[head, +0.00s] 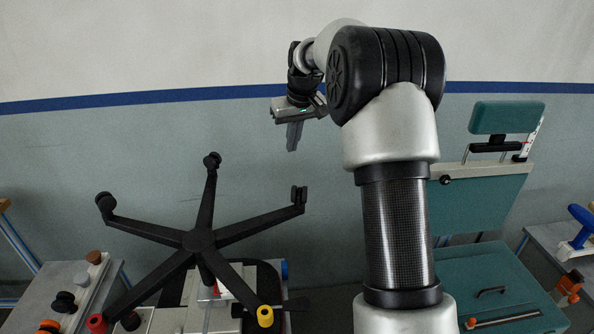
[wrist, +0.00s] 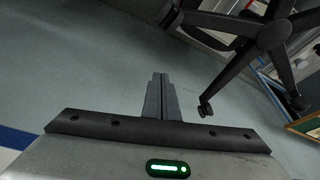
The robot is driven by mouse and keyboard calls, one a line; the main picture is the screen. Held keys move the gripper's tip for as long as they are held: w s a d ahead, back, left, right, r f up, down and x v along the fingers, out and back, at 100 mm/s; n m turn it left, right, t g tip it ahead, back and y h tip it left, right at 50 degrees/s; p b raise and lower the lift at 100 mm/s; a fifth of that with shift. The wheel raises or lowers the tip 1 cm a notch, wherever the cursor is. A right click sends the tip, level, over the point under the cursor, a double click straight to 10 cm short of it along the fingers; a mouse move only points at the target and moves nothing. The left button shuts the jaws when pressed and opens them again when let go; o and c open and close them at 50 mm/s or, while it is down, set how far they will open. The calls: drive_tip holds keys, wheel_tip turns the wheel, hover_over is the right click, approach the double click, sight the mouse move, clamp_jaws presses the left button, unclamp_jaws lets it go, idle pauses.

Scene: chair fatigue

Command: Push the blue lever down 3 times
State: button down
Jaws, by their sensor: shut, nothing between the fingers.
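A blue lever-like handle (head: 579,213) stands on a pale base on the grey table at the far right edge of the head view, partly cut off by the frame. A second, small blue part (head: 284,268) sits beside the chair at the lower middle; I cannot tell whether it is a lever. My gripper (head: 292,147) is raised in front of the wall, above the chair base and far left of the blue handle. Its fingers point down, shut and empty. In the wrist view the closed fingers (wrist: 159,80) show with no blue lever near them.
A table with knobs (head: 62,290) is at the left. A teal chair rig (head: 490,275) stands at the right, between my arm and the blue handle.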

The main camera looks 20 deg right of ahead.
idle(0.4)
wheel_tip(320, 180, down, 10)
drive_tip(key=p, duration=0.1)
drive_tip(key=shift+s+r, duration=0.25)
drive_tip(key=shift+s, duration=0.05)
idle(0.3)
drive_tip(key=shift+s, duration=0.1)
